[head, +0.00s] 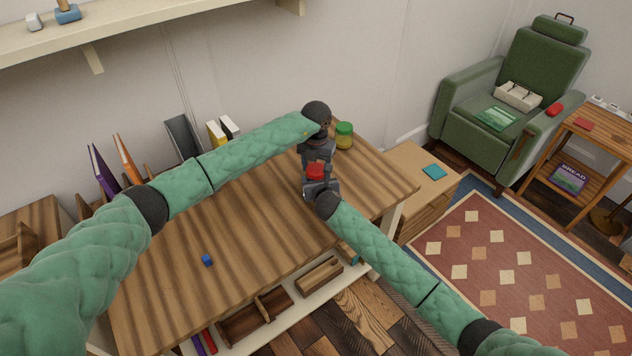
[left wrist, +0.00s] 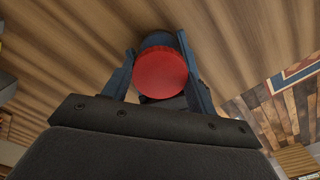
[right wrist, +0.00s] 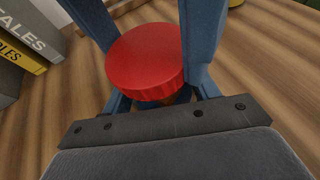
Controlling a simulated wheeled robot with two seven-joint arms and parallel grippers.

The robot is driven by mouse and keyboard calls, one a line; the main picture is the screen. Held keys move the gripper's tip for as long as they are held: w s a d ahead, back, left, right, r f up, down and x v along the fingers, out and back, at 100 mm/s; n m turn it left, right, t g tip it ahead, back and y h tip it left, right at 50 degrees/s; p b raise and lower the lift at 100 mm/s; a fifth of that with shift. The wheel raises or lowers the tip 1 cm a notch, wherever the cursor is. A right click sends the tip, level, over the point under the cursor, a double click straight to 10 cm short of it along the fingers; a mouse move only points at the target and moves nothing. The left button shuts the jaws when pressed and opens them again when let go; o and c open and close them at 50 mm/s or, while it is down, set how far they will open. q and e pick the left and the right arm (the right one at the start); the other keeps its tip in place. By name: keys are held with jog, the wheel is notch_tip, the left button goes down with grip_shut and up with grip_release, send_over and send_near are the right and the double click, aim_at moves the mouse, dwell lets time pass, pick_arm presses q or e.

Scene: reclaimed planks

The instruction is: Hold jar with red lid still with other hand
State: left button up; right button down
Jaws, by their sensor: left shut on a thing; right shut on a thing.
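The jar with the red lid (head: 316,171) stands on the wooden table (head: 250,222), between my two grippers. Its red lid fills the middle of the left wrist view (left wrist: 160,74) and of the right wrist view (right wrist: 146,56). My left gripper (head: 317,163) reaches it from the far side and is shut on it, a finger on each side. My right gripper (head: 315,182) reaches it from the near side and is also shut on it. The jar's body is mostly hidden by the fingers and the lid.
A jar with a green lid (head: 344,135) stands just behind and right of my left gripper. Books and folders (head: 125,157) stand along the back. The table's middle is clear.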

pick_arm(q)
jog(key=shift+m, duration=0.5)
jog(key=o, duration=1.1)
